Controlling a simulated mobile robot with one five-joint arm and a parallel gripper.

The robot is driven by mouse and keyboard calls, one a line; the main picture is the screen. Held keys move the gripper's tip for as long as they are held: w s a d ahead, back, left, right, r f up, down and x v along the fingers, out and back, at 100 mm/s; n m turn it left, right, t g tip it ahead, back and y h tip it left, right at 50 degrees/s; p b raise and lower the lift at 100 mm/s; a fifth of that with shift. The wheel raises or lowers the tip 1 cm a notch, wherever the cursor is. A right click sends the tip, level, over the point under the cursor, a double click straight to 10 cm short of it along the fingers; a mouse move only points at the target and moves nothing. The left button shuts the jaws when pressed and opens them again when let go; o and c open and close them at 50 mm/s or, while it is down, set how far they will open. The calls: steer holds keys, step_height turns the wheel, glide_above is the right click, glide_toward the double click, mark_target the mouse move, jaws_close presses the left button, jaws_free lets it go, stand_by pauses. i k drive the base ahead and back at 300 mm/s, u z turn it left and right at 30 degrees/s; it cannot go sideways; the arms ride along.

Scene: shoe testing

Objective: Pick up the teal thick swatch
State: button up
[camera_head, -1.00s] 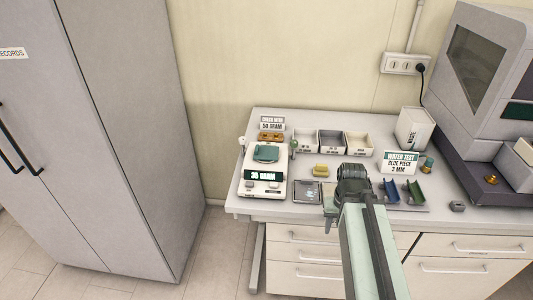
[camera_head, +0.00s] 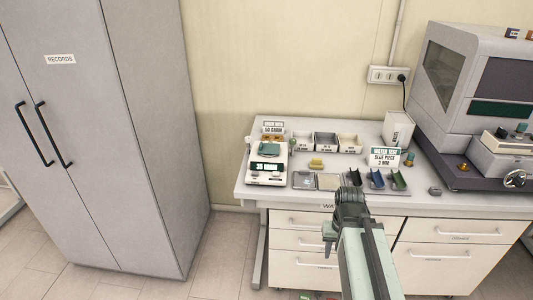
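A teal piece (camera_head: 269,148), which looks like the teal swatch, lies on the pan of a white scale (camera_head: 267,170) at the left of the table. Its thickness is hard to judge from here.
A large machine (camera_head: 470,100) stands right, a grey cabinet (camera_head: 130,130) left. Floor is free between cabinet and table.

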mark_target(264, 148)
steer(key=u, duration=0.45)
steer(key=i, duration=0.9)
steer(key=u, duration=1.15)
steer(key=i, duration=0.9)
steer(key=u, duration=0.05)
steer(key=k, duration=0.65)
steer(key=u, duration=0.25)
steer(key=i, duration=0.65)
steer(key=z, duration=0.05)
